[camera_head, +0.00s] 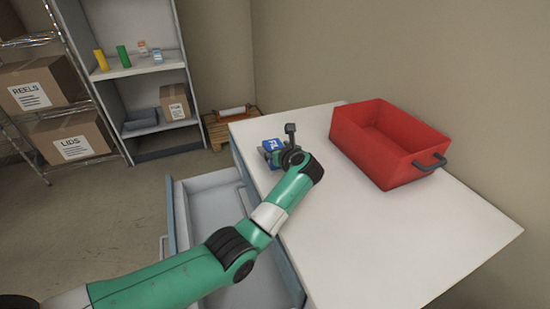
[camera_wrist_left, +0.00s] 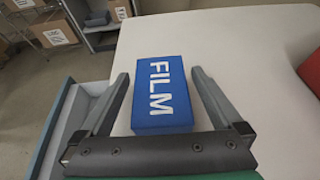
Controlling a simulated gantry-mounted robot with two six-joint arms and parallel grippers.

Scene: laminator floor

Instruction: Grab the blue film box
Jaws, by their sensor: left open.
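The blue film box (camera_head: 271,145) lies on the white tabletop near its left edge, partly hidden behind my left gripper (camera_head: 279,157) in the head view. In the left wrist view the blue film box (camera_wrist_left: 162,95) shows white letters reading FILM and lies between the two spread fingers of my left gripper (camera_wrist_left: 158,88). The gripper is open, with a gap between each finger and the box. My right gripper is not in view.
A red bin (camera_head: 393,151) with a dark handle stands on the white table (camera_head: 370,240) to the right. An open drawer (camera_head: 207,205) juts out at the table's left side. A shelf unit (camera_head: 130,73) and boxes stand behind.

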